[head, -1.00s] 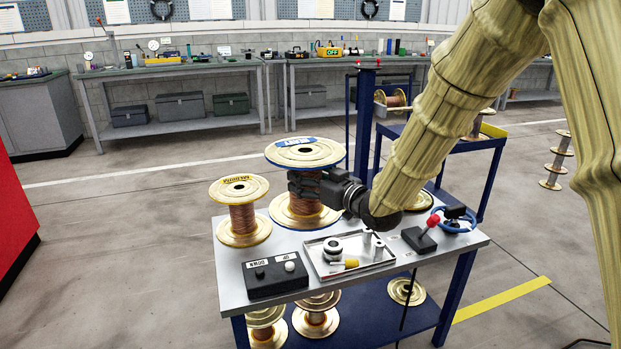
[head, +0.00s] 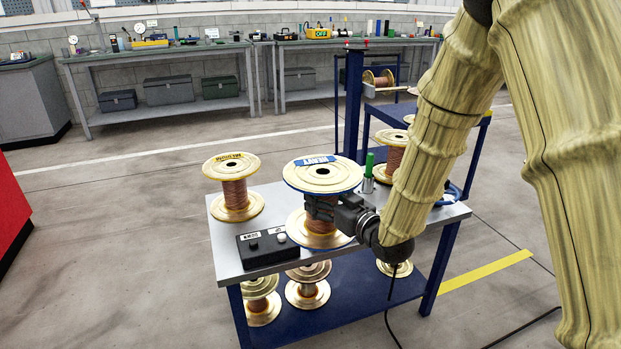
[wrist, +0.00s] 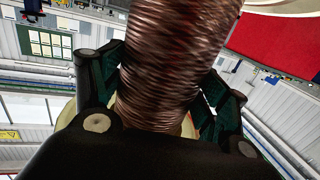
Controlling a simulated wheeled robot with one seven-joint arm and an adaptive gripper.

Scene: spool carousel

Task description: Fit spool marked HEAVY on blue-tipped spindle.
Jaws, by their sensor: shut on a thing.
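The spool marked HEAVY (head: 322,177), with a blue label and blue rim on its top flange and copper wire on its core, is upright in my gripper (head: 322,208). My gripper is shut around its wound core, between the flanges. The spool appears held over the cart top, and whether it touches the surface is hard to tell. In the wrist view, the copper winding (wrist: 170,65) fills the space between my fingers. A green-tipped spindle (head: 369,167) stands just behind the held spool. I cannot make out a blue-tipped spindle; my arm hides part of the area on the right.
A yellow-labelled spool (head: 236,187) stands on the cart (head: 225,245) at left. A black button box (head: 267,247) sits at the front. Another spool (head: 395,152) stands behind, beside my arm. A blue post (head: 353,105) rises at the back.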

